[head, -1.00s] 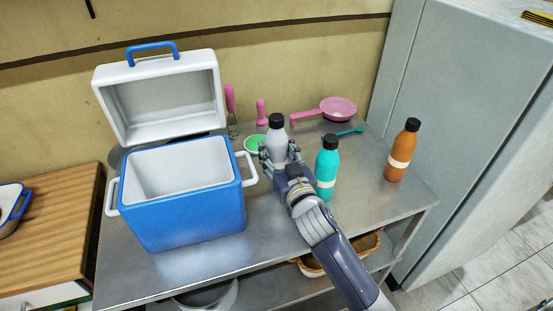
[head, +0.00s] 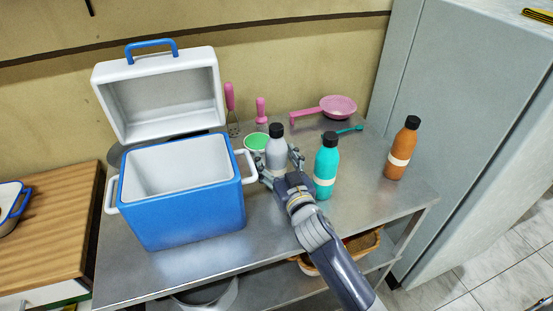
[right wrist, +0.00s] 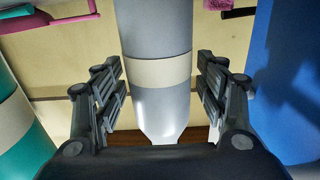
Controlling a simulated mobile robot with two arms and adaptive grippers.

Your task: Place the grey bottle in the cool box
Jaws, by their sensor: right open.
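The grey bottle (head: 276,152) with a black cap stands upright on the metal table, between the cool box and a teal bottle. My right gripper (head: 280,172) is around its body, open, with one finger on each side. In the right wrist view the grey bottle (right wrist: 158,70) with its pale band stands between the fingers, with gaps visible on both sides. The blue and white cool box (head: 190,215) stands to the left with its lid raised, and its inside looks empty. My left gripper is not in view.
The teal bottle (head: 326,168) stands close to the right of my gripper. An orange bottle (head: 402,150) stands farther right. Behind are a green bowl (head: 257,142), pink utensils (head: 261,110) and a pink pan (head: 338,107). The cool box's side handle (head: 249,168) is close to the gripper's left.

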